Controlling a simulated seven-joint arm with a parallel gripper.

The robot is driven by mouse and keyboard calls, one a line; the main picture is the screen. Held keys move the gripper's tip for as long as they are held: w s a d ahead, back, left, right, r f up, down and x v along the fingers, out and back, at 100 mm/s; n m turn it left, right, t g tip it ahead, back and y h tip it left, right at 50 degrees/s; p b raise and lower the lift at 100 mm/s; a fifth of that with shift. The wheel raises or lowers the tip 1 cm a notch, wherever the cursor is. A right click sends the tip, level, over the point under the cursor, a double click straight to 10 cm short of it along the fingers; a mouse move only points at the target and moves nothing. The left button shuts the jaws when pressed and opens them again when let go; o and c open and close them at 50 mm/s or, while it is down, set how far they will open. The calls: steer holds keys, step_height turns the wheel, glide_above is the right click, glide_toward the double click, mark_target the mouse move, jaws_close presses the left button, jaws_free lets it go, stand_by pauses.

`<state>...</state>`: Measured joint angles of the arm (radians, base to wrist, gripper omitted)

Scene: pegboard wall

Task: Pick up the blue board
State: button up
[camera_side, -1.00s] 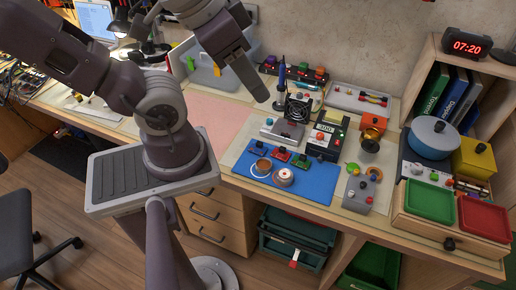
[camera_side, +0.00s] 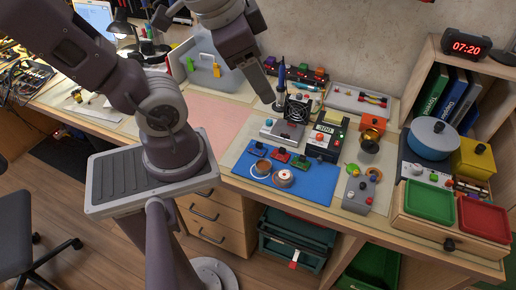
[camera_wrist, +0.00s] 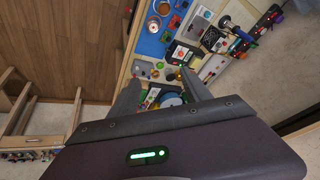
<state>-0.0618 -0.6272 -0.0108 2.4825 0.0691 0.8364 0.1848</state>
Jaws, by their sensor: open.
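The small blue board (camera_side: 261,148), with a dark knob on top, lies at the back left of a blue mat (camera_side: 316,193). A red board (camera_side: 281,155) and a green board (camera_side: 301,162) lie in a row to its right. My gripper (camera_side: 278,106) hangs above and behind the boards in the side view, apart from them. In the wrist view my gripper (camera_wrist: 160,92) shows two spread fingers with nothing held between them. The mat (camera_wrist: 150,42) shows at the top there; the blue board is too small to make out surely.
A tape roll (camera_side: 262,167) and a solder spool (camera_side: 284,178) sit on the mat in front of the boards. A soldering iron (camera_side: 281,84), a fan (camera_side: 297,110) and a meter box (camera_side: 326,135) stand close behind. The pink mat (camera_side: 213,120) at left is clear.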

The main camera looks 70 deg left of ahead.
steer(key=w+a+f+m+g+y, duration=0.2)
steer(key=w+a+f+m, duration=0.4)
steer(key=a+m, duration=0.15)
steer(key=m+g+h, duration=0.3)
steer(key=m, duration=1.5)
glide_above(258, 145)
steer(key=f, duration=2.2)
steer(key=shift+s+d+f, duration=0.1)
steer(key=shift+s+d, duration=0.15)
steer(key=shift+d, duration=0.1)
steer(key=f, duration=0.7)
steer(key=shift+w+a+f, duration=0.1)
steer(key=shift+w+a, duration=0.15)
steer(key=shift+a, duration=0.05)
steer(key=c, duration=1)
